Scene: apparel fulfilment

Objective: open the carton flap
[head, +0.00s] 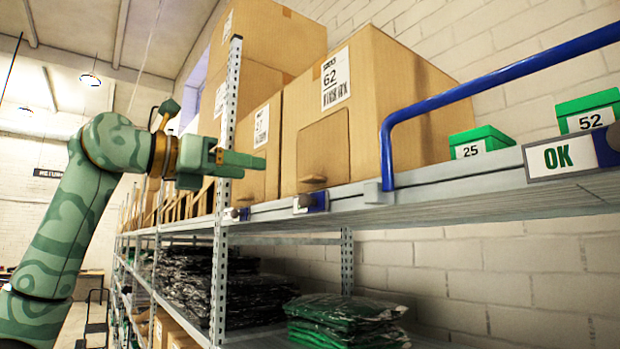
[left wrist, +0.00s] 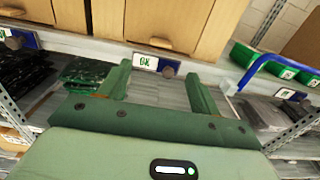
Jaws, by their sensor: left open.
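The carton marked 62 (head: 370,130) stands on the upper shelf. Its front flap (head: 323,148) lies flush with the carton face, with a small lip (head: 314,181) at its bottom edge. In the left wrist view a carton flap (left wrist: 172,20) and its lip (left wrist: 160,43) are at the top, beyond the fingertips. My left gripper (head: 262,163) is open and empty, in front of the shelf and left of the 62 carton in the head view. Its two fingers show apart in the left wrist view (left wrist: 157,75), touching nothing that I can see. My right gripper is not in view.
A blue rail (head: 480,88) arches over the shelf edge on the right. Green bins (head: 481,142) stand behind it. A metal upright (head: 222,200) stands near my gripper. Labels with dark knobs (head: 308,202) line the shelf edge. Bagged garments (head: 345,312) lie below.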

